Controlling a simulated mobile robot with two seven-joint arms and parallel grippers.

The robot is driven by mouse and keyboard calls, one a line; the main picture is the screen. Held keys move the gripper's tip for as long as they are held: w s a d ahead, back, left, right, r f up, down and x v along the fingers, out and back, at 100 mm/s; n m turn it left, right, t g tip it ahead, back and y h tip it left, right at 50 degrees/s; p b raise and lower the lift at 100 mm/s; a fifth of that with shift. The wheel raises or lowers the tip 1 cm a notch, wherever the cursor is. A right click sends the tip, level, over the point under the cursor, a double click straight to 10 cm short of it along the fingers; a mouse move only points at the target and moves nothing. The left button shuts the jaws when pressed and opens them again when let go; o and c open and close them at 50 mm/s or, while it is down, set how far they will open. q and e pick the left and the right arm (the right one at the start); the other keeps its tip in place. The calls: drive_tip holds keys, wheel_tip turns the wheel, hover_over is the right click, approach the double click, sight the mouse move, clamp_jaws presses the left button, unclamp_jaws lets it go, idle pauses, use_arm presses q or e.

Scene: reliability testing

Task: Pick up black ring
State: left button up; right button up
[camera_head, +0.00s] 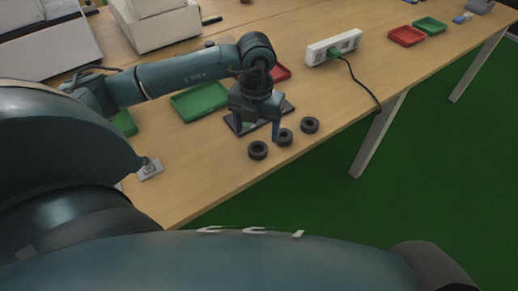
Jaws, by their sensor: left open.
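Three black rings lie on the wooden table near its front edge: a left ring (258,150), a middle ring (285,137) and a right ring (310,125). My left gripper (258,131) points down just behind them, its right fingertip close to the middle ring. I cannot tell whether that finger touches the ring. The gripper is open and holds nothing that I can see. My right gripper is not in view.
A green tray (198,102) and a mostly hidden red tray (281,73) lie behind my arm. Red (406,36) and green (430,25) trays sit far right.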

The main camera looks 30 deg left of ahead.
sight(258, 144)
use_arm(q)
drive_tip(key=f, duration=0.5)
drive_tip(key=w+f, duration=0.1)
drive_tip(key=f, duration=0.1)
drive_tip(key=shift+a+f, duration=0.1)
drive_tip(key=shift+f, duration=0.1)
drive_tip(key=c, duration=1.1)
